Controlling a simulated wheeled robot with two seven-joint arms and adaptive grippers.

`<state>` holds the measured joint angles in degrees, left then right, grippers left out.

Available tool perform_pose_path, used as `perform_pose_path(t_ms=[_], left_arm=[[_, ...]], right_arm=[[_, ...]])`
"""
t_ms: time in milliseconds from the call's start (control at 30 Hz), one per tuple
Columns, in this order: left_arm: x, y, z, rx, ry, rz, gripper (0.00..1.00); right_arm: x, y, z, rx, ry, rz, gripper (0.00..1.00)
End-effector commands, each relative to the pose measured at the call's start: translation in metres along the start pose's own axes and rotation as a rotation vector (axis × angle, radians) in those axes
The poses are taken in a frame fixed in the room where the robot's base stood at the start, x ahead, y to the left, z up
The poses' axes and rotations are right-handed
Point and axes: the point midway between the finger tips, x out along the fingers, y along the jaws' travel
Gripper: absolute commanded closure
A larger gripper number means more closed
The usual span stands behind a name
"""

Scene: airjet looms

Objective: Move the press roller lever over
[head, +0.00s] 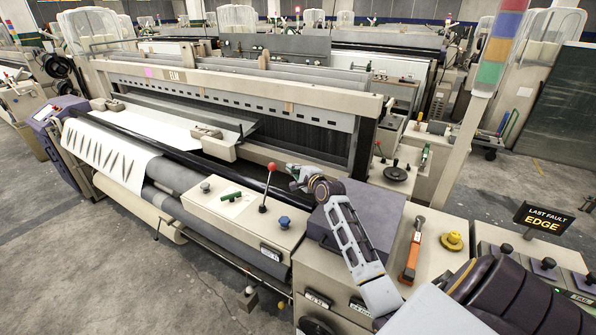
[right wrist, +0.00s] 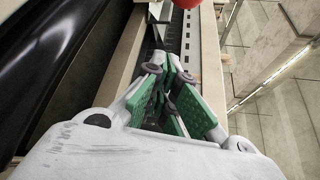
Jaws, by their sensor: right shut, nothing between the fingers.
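The lever with a red ball knob (head: 271,167) stands up, slightly tilted, from the cream top at the front of the loom. Its red ball shows cut off at the top edge of the right wrist view (right wrist: 187,3). My right gripper (head: 294,178), with green finger pads, is just to the right of the lever. It is shut and empty, and appears apart from the lever. In the right wrist view, its closed fingers (right wrist: 168,68) point toward the red ball. My left gripper is not in view.
A blue knob (head: 284,222) and a green handle (head: 231,196) are on the same cream top. A purple box (head: 378,222) lies under my right forearm. An orange-handled tool (head: 411,252) and a yellow knob (head: 453,241) are at right. Dark rollers and cloth (head: 112,152) extend left.

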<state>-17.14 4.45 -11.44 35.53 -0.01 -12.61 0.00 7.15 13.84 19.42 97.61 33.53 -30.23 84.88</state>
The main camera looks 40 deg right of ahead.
Motion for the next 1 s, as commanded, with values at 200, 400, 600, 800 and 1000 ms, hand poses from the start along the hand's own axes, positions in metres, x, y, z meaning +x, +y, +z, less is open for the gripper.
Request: perform_pose_path(t_ms=[200, 400, 600, 800, 1000], left_arm=[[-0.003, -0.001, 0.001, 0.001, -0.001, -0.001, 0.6], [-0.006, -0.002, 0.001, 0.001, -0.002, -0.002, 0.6], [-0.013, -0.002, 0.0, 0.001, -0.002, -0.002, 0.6], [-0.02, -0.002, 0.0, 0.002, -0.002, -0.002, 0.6], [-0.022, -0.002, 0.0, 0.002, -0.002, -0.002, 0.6]], right_arm=[[0.016, -0.001, 0.001, 0.0, -0.001, 0.0, 1.0], [0.024, 0.0, 0.004, 0.0, -0.001, 0.001, 1.0], [0.018, -0.001, 0.018, 0.0, -0.002, 0.0, 1.0], [0.013, -0.001, 0.031, -0.001, -0.001, 0.0, 1.0], [0.011, -0.001, 0.037, 0.0, 0.0, 0.0, 1.0]])
